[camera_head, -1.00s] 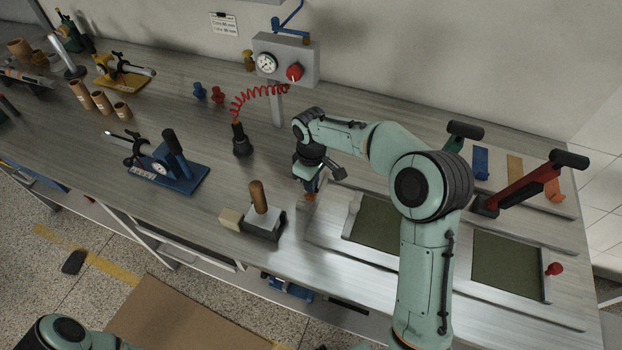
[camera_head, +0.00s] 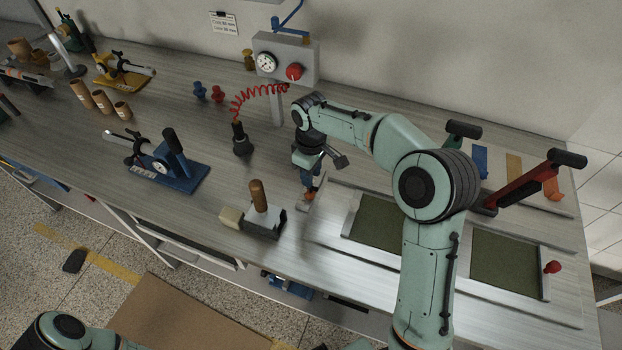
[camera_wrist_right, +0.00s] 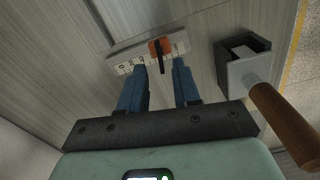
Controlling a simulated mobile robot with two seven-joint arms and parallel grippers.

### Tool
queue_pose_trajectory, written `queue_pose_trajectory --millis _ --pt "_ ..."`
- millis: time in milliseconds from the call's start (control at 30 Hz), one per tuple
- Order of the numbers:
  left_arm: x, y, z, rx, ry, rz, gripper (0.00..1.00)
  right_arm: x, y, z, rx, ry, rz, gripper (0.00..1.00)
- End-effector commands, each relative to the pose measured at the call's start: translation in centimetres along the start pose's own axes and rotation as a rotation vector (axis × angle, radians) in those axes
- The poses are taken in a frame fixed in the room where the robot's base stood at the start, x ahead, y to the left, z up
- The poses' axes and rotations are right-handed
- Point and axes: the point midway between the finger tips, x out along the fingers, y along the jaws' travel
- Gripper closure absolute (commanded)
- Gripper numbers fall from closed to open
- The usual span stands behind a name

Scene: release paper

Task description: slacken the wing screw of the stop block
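The stop block is a small orange block (camera_wrist_right: 160,46) on a white numbered scale strip (camera_wrist_right: 124,69) in the right wrist view. Its wing screw (camera_wrist_right: 162,63) is a thin black bar on the block's near face. My right gripper (camera_wrist_right: 160,64) is open, its two blue fingers to the left and right of the wing screw, with gaps visible on both sides. Whether the tips reach the screw's depth is hard to tell. In the head view my right gripper (camera_head: 307,182) points down over the block, which is mostly hidden. My left gripper is out of view.
A grey block with a wooden handle (camera_head: 258,197) stands close by to the left; its handle (camera_wrist_right: 287,125) shows in the wrist view. A black-tipped post with a red coiled hose (camera_head: 241,138) stands behind. Green panels (camera_head: 378,222) lie to the right.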

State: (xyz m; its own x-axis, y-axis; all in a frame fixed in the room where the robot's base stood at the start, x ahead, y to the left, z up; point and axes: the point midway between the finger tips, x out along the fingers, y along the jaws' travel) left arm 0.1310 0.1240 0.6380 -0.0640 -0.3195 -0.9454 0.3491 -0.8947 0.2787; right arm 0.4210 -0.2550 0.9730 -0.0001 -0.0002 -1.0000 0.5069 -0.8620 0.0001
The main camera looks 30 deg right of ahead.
Motion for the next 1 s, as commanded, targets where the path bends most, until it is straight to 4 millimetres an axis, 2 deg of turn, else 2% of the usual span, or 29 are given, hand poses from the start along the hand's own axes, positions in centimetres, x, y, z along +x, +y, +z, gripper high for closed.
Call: queue_pose_trajectory --millis 33,200,400,600,1000 --pt "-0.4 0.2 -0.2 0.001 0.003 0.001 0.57 -1.6 0.1 -0.2 0.000 0.007 0.003 0.68" --pt "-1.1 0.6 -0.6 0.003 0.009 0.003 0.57 -5.5 0.1 -0.2 -0.002 0.006 0.003 0.68" --pt "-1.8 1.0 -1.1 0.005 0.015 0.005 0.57 -8.6 0.1 -0.1 0.000 0.004 0.001 0.68" --pt "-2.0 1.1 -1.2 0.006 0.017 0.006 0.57 -9.6 0.0 0.0 -0.001 0.001 0.000 0.68" --pt "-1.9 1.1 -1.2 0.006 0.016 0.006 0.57 -9.5 0.0 0.0 -0.001 0.001 0.000 0.68"
